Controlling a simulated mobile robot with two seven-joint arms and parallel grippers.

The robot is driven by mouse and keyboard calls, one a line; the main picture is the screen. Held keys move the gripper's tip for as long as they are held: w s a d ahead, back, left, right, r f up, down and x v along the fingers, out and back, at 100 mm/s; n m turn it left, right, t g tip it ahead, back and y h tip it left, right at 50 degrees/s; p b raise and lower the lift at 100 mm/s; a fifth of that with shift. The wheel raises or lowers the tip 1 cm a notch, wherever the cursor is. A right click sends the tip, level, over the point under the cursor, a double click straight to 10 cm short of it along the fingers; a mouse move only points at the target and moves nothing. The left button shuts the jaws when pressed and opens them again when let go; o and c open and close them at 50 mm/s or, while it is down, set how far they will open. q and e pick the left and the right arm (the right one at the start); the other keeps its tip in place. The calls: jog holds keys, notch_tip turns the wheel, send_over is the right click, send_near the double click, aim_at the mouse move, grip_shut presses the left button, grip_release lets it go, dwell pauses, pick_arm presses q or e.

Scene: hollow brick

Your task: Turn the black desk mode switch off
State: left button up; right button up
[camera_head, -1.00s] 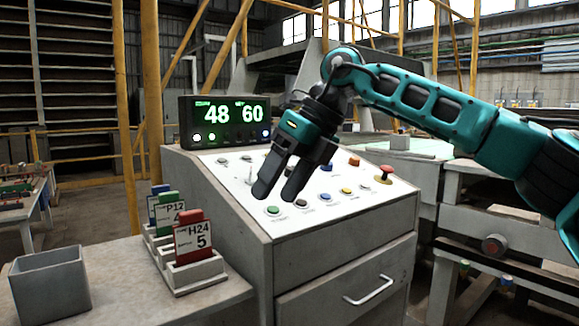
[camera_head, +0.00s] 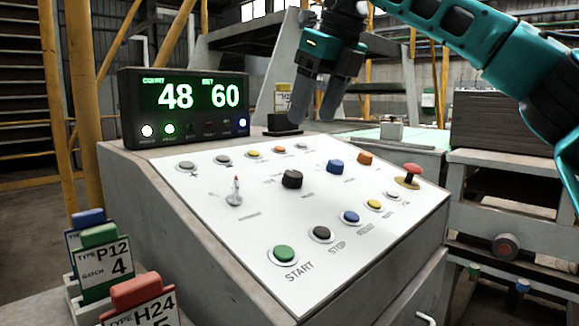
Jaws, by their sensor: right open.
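The black rotary switch (camera_head: 292,179) sits in the middle of the white sloping control panel (camera_head: 250,215) on the grey desk. Its pointer direction is too small to read surely. A blue knob (camera_head: 336,167) is to its right and a metal toggle lever (camera_head: 236,190) to its left. My right gripper (camera_head: 318,110) is open and empty, fingers pointing down, above the panel's back edge. It shows above the black switch in the picture and is clear of it. My left gripper is not in view.
A display (camera_head: 185,106) reading 48 and 60 stands at the panel's back left. A red mushroom button (camera_head: 412,171) is at the right. Green START (camera_head: 284,254) and other buttons line the front. Upright tags (camera_head: 107,262) stand at front left.

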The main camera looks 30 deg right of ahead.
aim_at(294, 173)
jog(key=b+x, duration=0.2)
jog(key=x, duration=0.9)
jog(key=shift+a+f, duration=0.1)
jog(key=shift+f, duration=0.25)
jog(key=c, duration=1)
